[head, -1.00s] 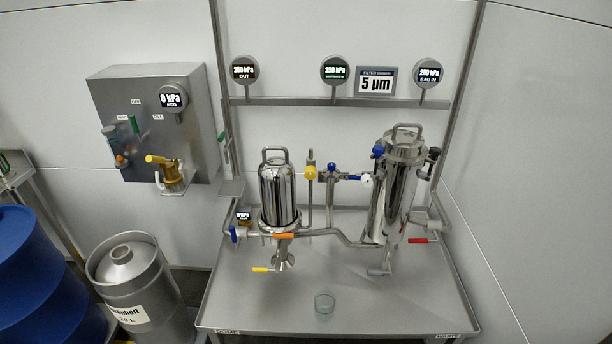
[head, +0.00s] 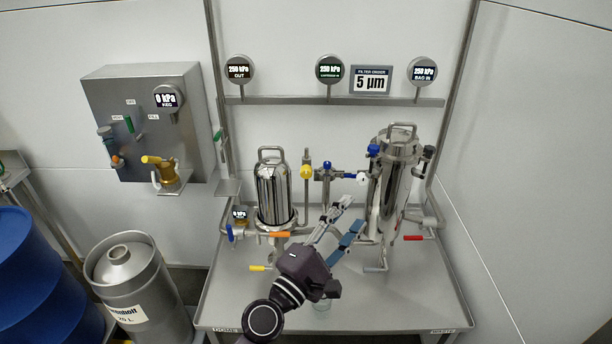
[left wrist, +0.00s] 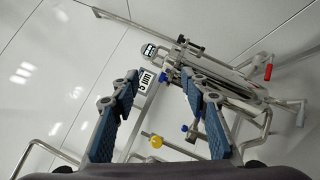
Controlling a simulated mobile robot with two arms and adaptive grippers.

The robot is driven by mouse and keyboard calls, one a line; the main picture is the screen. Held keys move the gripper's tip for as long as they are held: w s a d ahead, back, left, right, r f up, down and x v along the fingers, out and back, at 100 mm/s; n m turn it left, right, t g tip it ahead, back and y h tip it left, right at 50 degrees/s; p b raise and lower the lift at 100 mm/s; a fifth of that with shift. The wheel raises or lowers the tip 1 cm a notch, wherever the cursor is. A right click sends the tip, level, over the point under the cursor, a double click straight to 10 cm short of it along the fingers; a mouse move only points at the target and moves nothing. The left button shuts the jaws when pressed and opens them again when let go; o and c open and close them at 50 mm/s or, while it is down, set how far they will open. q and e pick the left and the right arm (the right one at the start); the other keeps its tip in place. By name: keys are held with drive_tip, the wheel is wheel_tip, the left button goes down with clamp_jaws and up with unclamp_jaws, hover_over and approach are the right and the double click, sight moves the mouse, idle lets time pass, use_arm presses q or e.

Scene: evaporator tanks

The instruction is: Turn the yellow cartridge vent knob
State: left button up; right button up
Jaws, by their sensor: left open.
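The yellow vent knob (head: 306,172) sits on a thin vertical pipe just right of the cartridge housing (head: 275,195), a shiny steel canister with a top handle. In the left wrist view the yellow knob (left wrist: 156,142) shows low in the picture, between the finger bases. My left gripper (head: 346,216) is open and empty. In the head view its fingertips are below and to the right of the knob, apart from it. The same gripper (left wrist: 159,78) shows spread in the left wrist view. My right gripper is not in view.
A taller bag filter housing (head: 398,170) stands to the right, with a blue-handled valve (head: 327,165) and pipes between. Orange (head: 280,235) and yellow (head: 258,268) lever handles lie low by the cartridge housing.

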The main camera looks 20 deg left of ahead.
use_arm(q)
drive_tip(key=w+a+r+n+t+y, duration=0.2)
drive_tip(key=w+a+n+y, duration=0.45)
drive_tip(key=n, duration=0.45)
drive_tip(key=n+g+y, duration=0.4)
drive_tip(key=n+y, duration=0.2)
drive_tip(key=n, duration=0.6)
approach(306, 174)
drive_tip(key=w, duration=0.2)
drive_tip(key=x, duration=0.7)
drive_tip(key=shift+w+a+f, duration=0.15)
drive_tip(key=shift+w+a, duration=0.05)
drive_tip(key=shift+a, duration=0.1)
clamp_jaws()
